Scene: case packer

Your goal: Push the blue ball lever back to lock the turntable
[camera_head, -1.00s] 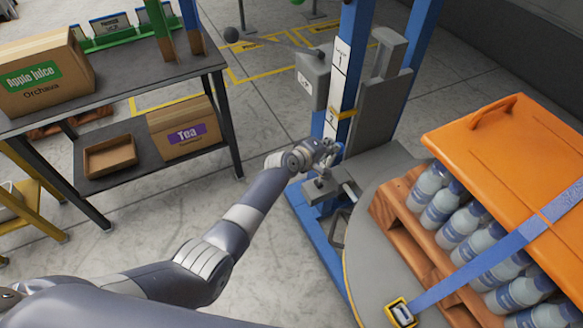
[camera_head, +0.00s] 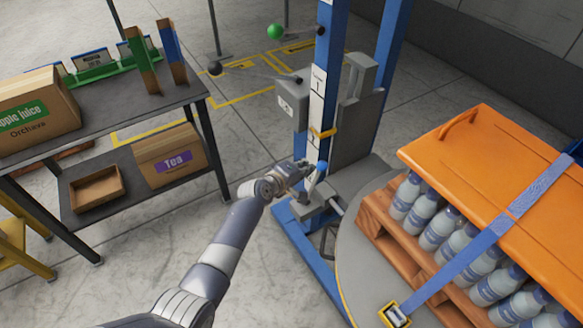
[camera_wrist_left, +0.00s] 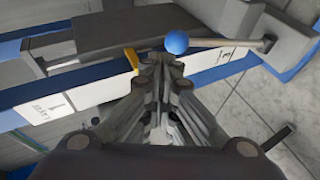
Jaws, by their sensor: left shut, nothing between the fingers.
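The blue ball (camera_head: 322,166) tops a short pale lever beside the blue column in the head view. In the left wrist view the blue ball (camera_wrist_left: 177,42) sits just beyond my fingertips, with its lever (camera_wrist_left: 225,43) running right to a grey bracket. My left gripper (camera_head: 305,168) is shut and empty, right beside the ball; I cannot tell if they touch. It also shows in the left wrist view (camera_wrist_left: 160,62). The round grey turntable (camera_head: 352,262) carries a wooden pallet of bottles. My right gripper is not in view.
The dark shelf (camera_head: 100,112) with cartons stands left. An orange cover (camera_head: 480,160) and blue strap top the bottles.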

